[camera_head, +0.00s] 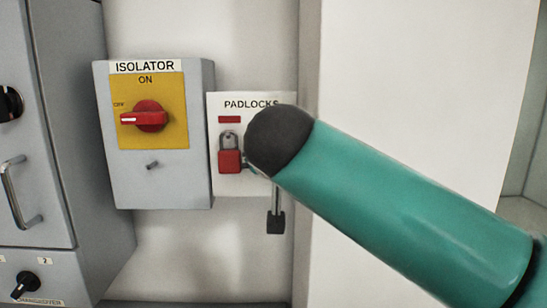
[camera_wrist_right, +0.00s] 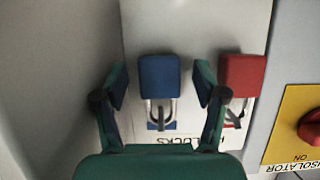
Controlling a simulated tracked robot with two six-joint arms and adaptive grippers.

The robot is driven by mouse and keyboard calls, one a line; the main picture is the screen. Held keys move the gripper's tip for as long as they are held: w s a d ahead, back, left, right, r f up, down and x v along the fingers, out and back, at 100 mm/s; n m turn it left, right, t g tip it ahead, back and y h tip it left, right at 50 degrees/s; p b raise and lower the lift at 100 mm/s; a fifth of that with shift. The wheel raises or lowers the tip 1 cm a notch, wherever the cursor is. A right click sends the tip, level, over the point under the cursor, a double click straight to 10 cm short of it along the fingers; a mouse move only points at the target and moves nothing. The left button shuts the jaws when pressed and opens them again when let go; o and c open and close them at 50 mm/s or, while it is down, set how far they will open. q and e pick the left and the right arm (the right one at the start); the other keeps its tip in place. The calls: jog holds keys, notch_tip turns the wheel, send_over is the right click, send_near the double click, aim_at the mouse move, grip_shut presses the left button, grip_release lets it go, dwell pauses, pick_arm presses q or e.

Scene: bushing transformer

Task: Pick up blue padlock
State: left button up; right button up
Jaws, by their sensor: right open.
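The blue padlock (camera_wrist_right: 159,76) hangs on the padlock board in the right wrist view, which shows the scene upside down. Its metal shackle points down in that picture. My right gripper (camera_wrist_right: 161,84) is open, with one finger on each side of the blue body and a small gap visible on both sides. In the head view my teal right arm covers the place beside the red padlock, so the blue padlock is hidden there. My left gripper is in neither view.
A red padlock (camera_head: 229,160) hangs close beside the blue one; it also shows in the right wrist view (camera_wrist_right: 242,75), near a finger. The board (camera_head: 218,108) is labelled PADLOCKS. The isolator box (camera_head: 205,140) with its red switch (camera_head: 148,117) stands left of it.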

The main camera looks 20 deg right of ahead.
grip_shut()
jog(key=shift+r, duration=0.2)
jog(key=s+a+b, duration=0.2)
jog(key=s, duration=0.6)
jog(key=s+a+r+b, duration=0.1)
jog(key=s+a+b, duration=0.1)
jog(key=s, duration=0.7)
jog(key=shift+s+a+b, duration=0.2)
jog(key=shift+a+b, duration=0.15)
jog(key=shift+a, duration=0.2)
